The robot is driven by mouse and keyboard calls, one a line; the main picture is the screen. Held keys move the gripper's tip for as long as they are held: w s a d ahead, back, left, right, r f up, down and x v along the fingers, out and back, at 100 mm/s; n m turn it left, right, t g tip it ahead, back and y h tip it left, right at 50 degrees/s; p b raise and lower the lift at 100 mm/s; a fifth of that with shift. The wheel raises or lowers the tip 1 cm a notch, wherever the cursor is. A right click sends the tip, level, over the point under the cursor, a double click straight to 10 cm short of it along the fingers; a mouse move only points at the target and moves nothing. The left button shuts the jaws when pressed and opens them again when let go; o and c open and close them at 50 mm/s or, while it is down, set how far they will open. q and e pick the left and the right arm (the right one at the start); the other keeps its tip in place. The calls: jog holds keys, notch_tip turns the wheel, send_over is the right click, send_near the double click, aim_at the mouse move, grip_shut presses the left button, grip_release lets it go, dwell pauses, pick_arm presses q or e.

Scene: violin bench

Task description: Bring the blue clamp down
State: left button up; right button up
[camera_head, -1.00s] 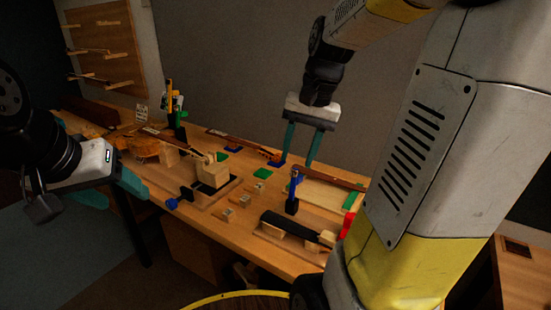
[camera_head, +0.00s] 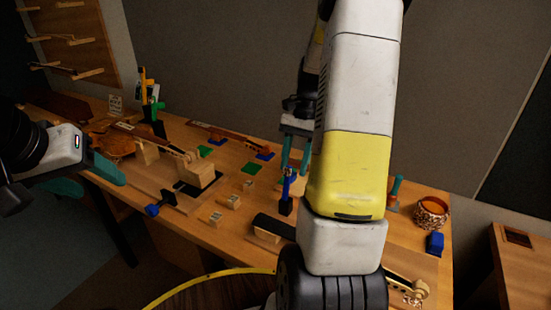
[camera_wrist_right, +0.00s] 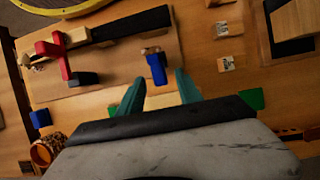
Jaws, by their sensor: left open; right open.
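A blue clamp (camera_head: 287,187) with a dark lower part stands upright near the middle of the bench. It also shows in the right wrist view (camera_wrist_right: 156,67), just beyond the fingertips and roughly between them. My right gripper (camera_head: 294,168) is open, with its teal fingers pointing down close to the clamp. In the right wrist view the gripper (camera_wrist_right: 160,84) looks empty; whether a finger touches the clamp I cannot tell. My left gripper (camera_head: 100,182) is open and empty at the bench's left front.
A red clamp (camera_wrist_right: 62,55) stands on the wooden board (camera_wrist_right: 110,76) beside the dark strip (camera_wrist_right: 130,28). Another blue clamp (camera_head: 154,210) is at the front edge. Small wooden blocks (camera_head: 233,201) lie left of the upright clamp. My right arm hides part of the bench.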

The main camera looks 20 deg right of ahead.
jog(key=shift+x, duration=0.85)
grip_shut()
jog(key=shift+r, duration=0.1)
dwell(0.7)
